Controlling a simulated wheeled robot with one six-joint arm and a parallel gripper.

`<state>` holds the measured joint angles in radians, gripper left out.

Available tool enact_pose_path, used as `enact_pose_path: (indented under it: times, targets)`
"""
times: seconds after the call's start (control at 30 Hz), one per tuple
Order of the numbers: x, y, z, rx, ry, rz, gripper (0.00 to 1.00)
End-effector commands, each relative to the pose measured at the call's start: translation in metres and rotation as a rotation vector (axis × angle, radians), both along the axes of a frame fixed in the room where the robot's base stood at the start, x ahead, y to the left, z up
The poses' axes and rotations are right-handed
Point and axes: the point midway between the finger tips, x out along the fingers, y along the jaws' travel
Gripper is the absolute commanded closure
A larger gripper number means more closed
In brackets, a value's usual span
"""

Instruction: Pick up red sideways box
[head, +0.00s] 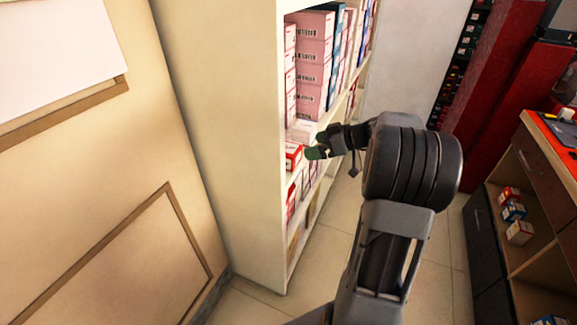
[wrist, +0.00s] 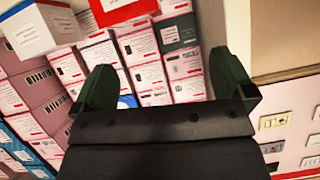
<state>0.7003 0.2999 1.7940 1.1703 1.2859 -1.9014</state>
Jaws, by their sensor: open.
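A small red box with a white side (head: 293,155) lies on the middle shelf near its front edge in the head view. A red-and-white box (wrist: 122,10) at the top of the wrist view is probably the same one; its upper part is cut off by the frame. My gripper (head: 318,147) reaches in at the shelf front, just right of the red box. In the wrist view my gripper (wrist: 164,78) has its two green fingers wide apart with nothing held between them. The red box lies beyond the fingertips; I cannot tell whether a finger touches it.
A white box (head: 302,130) lies behind the red box. Pink boxes (head: 314,60) are stacked above. The cream shelf side panel (head: 225,120) is at left. Open floor (head: 335,225) lies in the aisle.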

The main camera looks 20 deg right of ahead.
Motion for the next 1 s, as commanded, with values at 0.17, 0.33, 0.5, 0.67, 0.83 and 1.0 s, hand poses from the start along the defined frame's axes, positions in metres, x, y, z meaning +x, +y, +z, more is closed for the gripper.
enact_pose_path:
  times: [0.17,0.33,0.5,0.67,0.83,1.0]
  targets:
    - [0.012,-0.024,-0.013,-0.008,-0.120,-0.010,0.00]
    - [0.032,-0.011,-0.023,-0.011,-0.143,-0.011,0.00]
    - [0.052,0.007,-0.034,-0.012,-0.142,-0.011,0.00]
    - [0.063,0.017,-0.041,-0.013,-0.141,-0.013,0.00]
    - [0.067,0.021,-0.043,-0.013,-0.140,-0.014,0.00]
    - [0.074,0.026,-0.048,-0.013,-0.138,-0.013,0.00]
